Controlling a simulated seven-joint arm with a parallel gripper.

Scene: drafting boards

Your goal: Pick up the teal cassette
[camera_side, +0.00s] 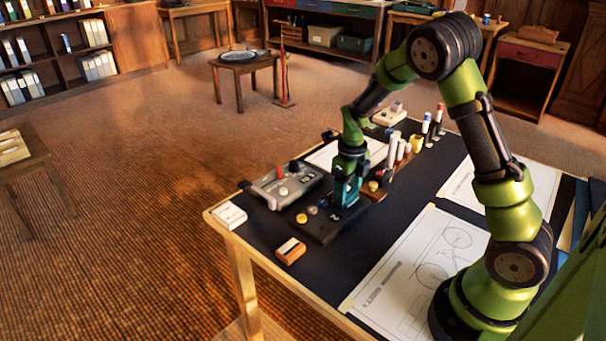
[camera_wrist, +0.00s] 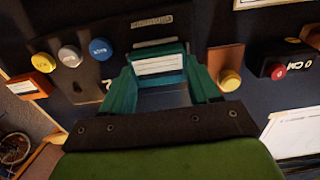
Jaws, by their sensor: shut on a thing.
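The teal cassette (camera_wrist: 160,66), with a white lined label, lies between the fingertips of my gripper (camera_wrist: 161,80) in the wrist view. The fingers are also teal and close against its two sides; my gripper is shut on it. In the side view my gripper (camera_side: 346,190) points down over a dark panel (camera_side: 322,230) near the table's far left part. There the fingers and the cassette blend together, so I cannot tell whether the cassette is clear of the panel.
A grey device (camera_side: 286,186) stands left of my gripper. Yellow, grey and blue knobs (camera_wrist: 100,49) sit beside the cassette. An orange-and-white block (camera_side: 291,250) and a white box (camera_side: 230,215) lie near the table edge. White cylinders (camera_side: 393,150) stand behind. Drawing sheets (camera_side: 415,265) lie flat at right.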

